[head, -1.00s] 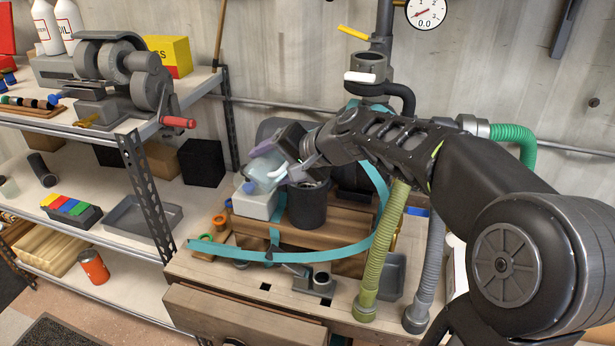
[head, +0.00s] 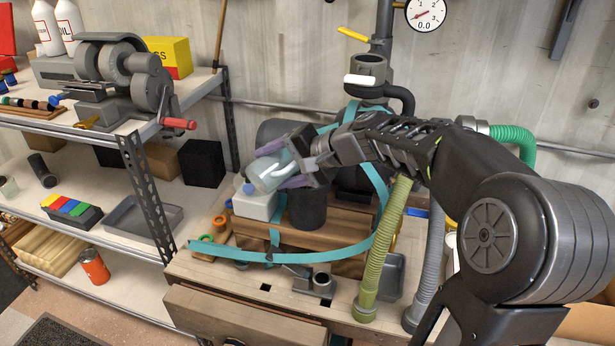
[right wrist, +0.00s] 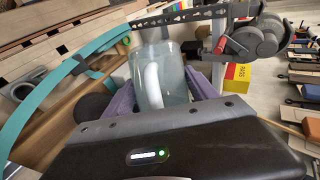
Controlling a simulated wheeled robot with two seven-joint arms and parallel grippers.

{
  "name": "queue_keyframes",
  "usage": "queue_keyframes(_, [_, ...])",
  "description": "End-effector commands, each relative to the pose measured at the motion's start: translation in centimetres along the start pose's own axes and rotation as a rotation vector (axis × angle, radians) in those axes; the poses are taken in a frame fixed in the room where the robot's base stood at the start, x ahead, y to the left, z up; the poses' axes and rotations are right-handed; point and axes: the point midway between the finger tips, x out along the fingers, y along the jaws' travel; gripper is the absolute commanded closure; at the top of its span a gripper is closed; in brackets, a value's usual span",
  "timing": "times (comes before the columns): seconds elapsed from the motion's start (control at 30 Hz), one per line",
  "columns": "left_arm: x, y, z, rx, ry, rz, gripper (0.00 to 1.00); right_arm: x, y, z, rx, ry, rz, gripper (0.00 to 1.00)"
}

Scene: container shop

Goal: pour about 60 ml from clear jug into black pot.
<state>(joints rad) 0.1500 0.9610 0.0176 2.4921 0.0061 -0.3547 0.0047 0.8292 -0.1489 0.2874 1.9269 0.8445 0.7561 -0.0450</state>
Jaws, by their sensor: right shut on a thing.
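The clear jug (head: 266,176), with a white handle, is in the jaws of my right gripper (head: 280,166). It is tilted in the head view, above and to the left of the black pot (head: 307,208). In the right wrist view the jug (right wrist: 174,80) sits between the purple fingers of the gripper (right wrist: 160,90), its handle facing the camera. The pot stands upright on the bench, its top partly hidden by the gripper. I cannot tell the liquid level, and no stream shows. My left gripper is not in view.
A white box (head: 254,204) stands left of the pot. A teal strap (head: 310,255) loops round in front. Green (head: 376,262) and grey hoses hang at the right. A shelf rack (head: 148,190) with a hand-cranked machine (head: 125,80) is at the left.

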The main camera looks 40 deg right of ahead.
Motion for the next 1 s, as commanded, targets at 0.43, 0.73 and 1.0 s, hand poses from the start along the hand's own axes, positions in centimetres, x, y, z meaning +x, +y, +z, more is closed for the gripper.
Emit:
queue_keyframes(0.43, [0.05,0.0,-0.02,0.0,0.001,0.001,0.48,-0.12,0.19,-0.67,0.052,-0.033,-0.024,0.82])
queue_keyframes(0.73, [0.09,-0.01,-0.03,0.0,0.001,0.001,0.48,-0.12,0.29,-0.79,0.062,-0.039,-0.027,0.82])
queue_keyframes(1.0, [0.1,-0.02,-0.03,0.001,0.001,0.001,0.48,-0.02,0.24,-0.63,0.07,-0.044,-0.031,0.82])
